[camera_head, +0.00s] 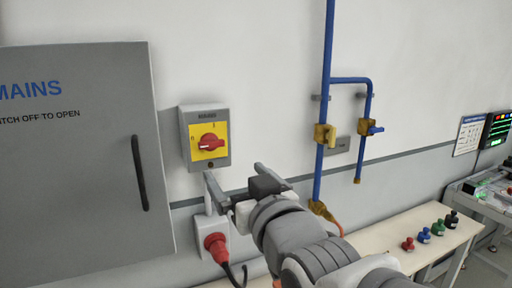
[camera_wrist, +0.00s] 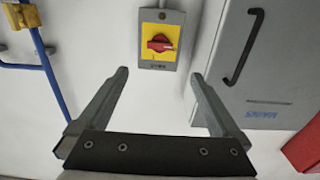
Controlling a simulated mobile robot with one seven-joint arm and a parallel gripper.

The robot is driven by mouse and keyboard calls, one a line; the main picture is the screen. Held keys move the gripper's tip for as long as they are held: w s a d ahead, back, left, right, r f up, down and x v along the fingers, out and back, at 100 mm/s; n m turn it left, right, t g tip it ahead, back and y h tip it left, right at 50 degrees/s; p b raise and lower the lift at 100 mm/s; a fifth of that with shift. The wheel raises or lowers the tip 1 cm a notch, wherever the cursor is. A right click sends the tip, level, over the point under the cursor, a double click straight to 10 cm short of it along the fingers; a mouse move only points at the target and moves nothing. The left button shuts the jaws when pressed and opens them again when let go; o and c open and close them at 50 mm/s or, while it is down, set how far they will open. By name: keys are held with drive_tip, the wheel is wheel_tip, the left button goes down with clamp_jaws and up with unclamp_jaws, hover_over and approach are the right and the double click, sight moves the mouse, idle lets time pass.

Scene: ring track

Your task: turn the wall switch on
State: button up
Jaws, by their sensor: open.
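The wall switch (camera_head: 206,137) is a grey box with a yellow plate and a red rotary knob (camera_head: 210,143). It is mounted on the white wall, right of the grey cabinet. In the head view the knob's pointed end is toward the left. The switch also shows at the top of the wrist view (camera_wrist: 161,40), with its red knob lying roughly crosswise. My gripper (camera_head: 233,174) is open and empty, just below and right of the switch in the head view. In the wrist view my fingers (camera_wrist: 161,76) are spread wide, with the switch beyond their tips and not touched.
The grey MAINS cabinet (camera_head: 80,190) with a black handle (camera_head: 140,172) stands left of the switch. A socket with a red plug (camera_head: 216,245) is below. Blue pipes (camera_head: 325,90) with brass valves run on the right. A bench (camera_head: 405,228) holds several small coloured items.

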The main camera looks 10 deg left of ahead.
sight(212, 145)
drive_tip(key=p+x, duration=0.2)
drive_tip(key=x, duration=1.4)
drive_tip(key=shift+w+d, duration=0.1)
drive_tip(key=shift+c, duration=0.2)
drive_tip(key=c, duration=1.3)
drive_tip(key=shift+o, duration=0.2)
